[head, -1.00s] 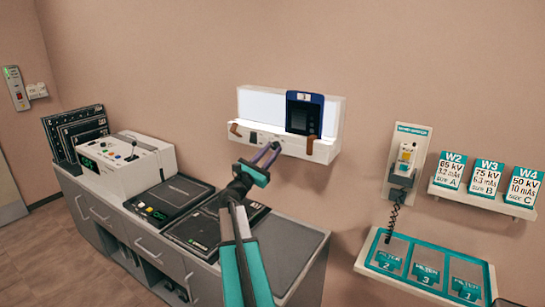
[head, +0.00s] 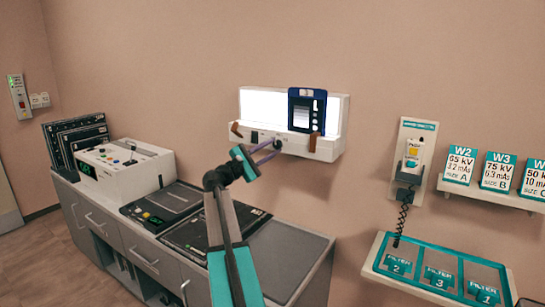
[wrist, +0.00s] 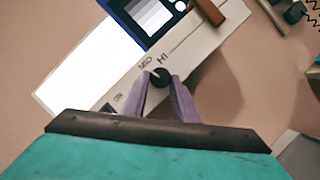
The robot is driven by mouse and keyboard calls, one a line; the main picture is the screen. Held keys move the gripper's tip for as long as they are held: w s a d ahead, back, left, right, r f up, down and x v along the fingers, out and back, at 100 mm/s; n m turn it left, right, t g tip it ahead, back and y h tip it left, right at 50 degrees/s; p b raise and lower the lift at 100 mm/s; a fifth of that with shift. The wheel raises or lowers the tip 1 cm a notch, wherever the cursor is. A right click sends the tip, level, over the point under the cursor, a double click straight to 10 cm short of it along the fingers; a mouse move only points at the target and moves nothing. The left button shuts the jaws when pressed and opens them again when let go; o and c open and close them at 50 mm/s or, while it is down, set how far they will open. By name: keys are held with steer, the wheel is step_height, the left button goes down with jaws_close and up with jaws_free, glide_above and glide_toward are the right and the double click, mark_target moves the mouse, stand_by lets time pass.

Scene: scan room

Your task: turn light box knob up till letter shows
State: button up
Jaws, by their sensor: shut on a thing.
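The light box (head: 262,104) is on the wall, its panel lit bright white in both views. A blue-framed film (head: 292,95) stands at its right half, with pale shapes showing in its dark window; I cannot read a letter there. The black knob (wrist: 159,77) sits on the lower ledge, with "MED" and "HI" printed above it in the wrist view. My gripper (wrist: 160,92) has its two purple fingers on either side of the knob, shut on it. In the head view my gripper (head: 270,149) reaches the ledge from below.
Brown clips (head: 314,142) sit on the ledge. A counter (head: 300,250) with a control console (head: 120,168) and black cassettes lies below. A handset (head: 412,155) hangs at right, above a filter tray (head: 385,275) and beside a card shelf (head: 490,192).

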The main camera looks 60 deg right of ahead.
steer(key=shift+f+m+g+y+b, duration=0.1)
steer(key=shift+m+g+y+b, duration=0.45)
steer(key=shift+m, duration=0.75)
steer(key=o, duration=0.8)
steer(key=shift+o, duration=1.3)
steer(key=shift+a, duration=0.1)
steer(key=b+v, duration=0.1)
steer(key=v, duration=1.2)
steer(key=shift+a+b, duration=0.4)
